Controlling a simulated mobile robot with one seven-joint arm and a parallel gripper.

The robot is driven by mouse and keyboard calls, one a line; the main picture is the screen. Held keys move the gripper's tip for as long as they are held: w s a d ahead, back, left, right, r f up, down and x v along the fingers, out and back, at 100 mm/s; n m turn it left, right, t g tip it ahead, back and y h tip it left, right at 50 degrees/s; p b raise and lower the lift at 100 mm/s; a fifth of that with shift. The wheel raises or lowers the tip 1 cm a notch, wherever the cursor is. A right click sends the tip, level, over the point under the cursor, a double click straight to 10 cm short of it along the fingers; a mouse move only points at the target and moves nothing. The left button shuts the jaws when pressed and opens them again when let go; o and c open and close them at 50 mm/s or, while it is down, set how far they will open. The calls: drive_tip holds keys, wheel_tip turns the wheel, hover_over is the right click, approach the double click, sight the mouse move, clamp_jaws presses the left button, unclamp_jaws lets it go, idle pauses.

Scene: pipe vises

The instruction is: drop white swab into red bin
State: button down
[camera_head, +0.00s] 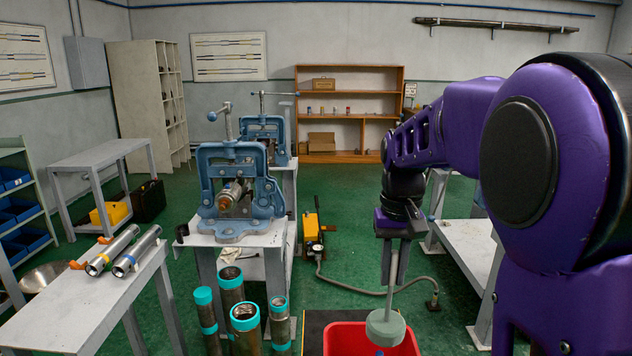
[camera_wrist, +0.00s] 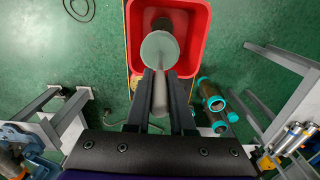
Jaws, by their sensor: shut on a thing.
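My gripper (camera_head: 395,252) points down and is shut on the white swab (camera_head: 386,327), which has a thin rod and a round pale grey-green head. The swab hangs head down over the red bin (camera_head: 345,341) at the bottom of the head view. In the wrist view, the gripper fingers (camera_wrist: 161,100) close on the rod, and the swab's round head (camera_wrist: 159,49) lies over the opening of the red bin (camera_wrist: 202,30). Something dark inside the bin is partly hidden by the head. In the head view, a small blue thing shows low in the bin.
Several upright pipes with teal ends (camera_head: 245,318) stand left of the bin. A blue pipe vise (camera_head: 235,185) is on a stand behind them. A yellow pump (camera_head: 311,228) with a hose is on the green floor. A pale bench (camera_head: 455,250) stands at the right, partly behind my arm.

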drive_tip(key=shift+f, duration=0.6)
drive_tip(key=c, duration=0.7)
unclamp_jaws()
wheel_tip(320, 180, up, 18)
drive_tip(key=shift+f, duration=0.25)
drive_tip(key=shift+f, duration=0.1)
